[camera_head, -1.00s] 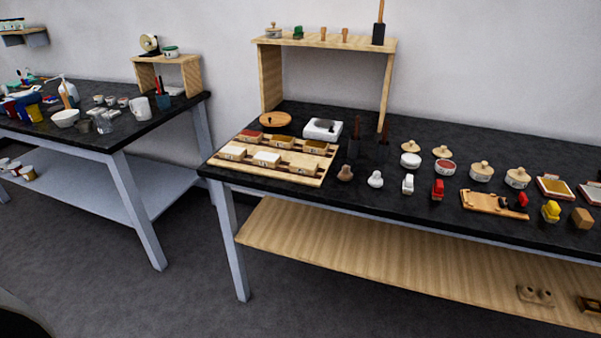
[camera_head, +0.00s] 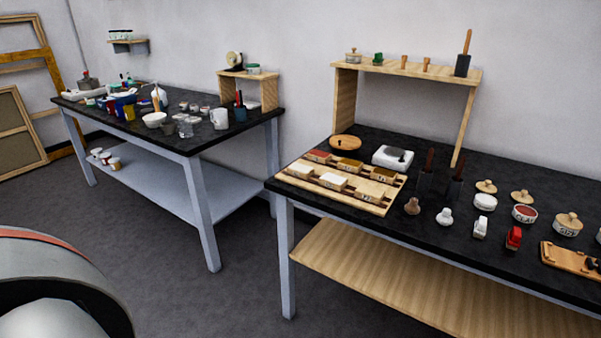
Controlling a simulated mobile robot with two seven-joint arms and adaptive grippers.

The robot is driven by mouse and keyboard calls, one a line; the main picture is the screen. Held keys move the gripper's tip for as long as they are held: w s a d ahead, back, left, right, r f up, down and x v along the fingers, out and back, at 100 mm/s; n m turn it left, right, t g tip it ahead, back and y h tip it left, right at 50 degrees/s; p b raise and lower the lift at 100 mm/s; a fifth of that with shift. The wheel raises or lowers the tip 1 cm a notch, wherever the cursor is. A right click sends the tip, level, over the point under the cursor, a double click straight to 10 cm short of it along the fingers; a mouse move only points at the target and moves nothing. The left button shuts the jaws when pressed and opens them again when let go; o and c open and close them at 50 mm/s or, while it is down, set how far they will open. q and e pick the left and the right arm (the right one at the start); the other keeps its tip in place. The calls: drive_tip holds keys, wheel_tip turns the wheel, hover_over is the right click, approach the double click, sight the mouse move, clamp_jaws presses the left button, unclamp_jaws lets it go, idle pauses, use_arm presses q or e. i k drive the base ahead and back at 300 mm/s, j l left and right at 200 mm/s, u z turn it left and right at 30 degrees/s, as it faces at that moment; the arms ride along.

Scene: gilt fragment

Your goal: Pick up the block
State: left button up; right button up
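Neither of my grippers is in view.
The near table (camera_head: 440,243) also holds a round wooden lid (camera_head: 344,142), a white scale (camera_head: 393,157), jars, stamps and a wooden shelf stand (camera_head: 345,103). A second table (camera_head: 190,145) stands at left, crowded with cups. Grey floor (camera_head: 160,270) lies open between and in front.

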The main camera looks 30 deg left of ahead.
sight(295, 170)
drive_tip(key=i+j+z, duration=0.15)
drive_tip(key=j+z, duration=0.15)
drive_tip(key=j, duration=0.5)
drive_tip(key=j+z, duration=0.3)
drive_tip(key=j, duration=0.5)
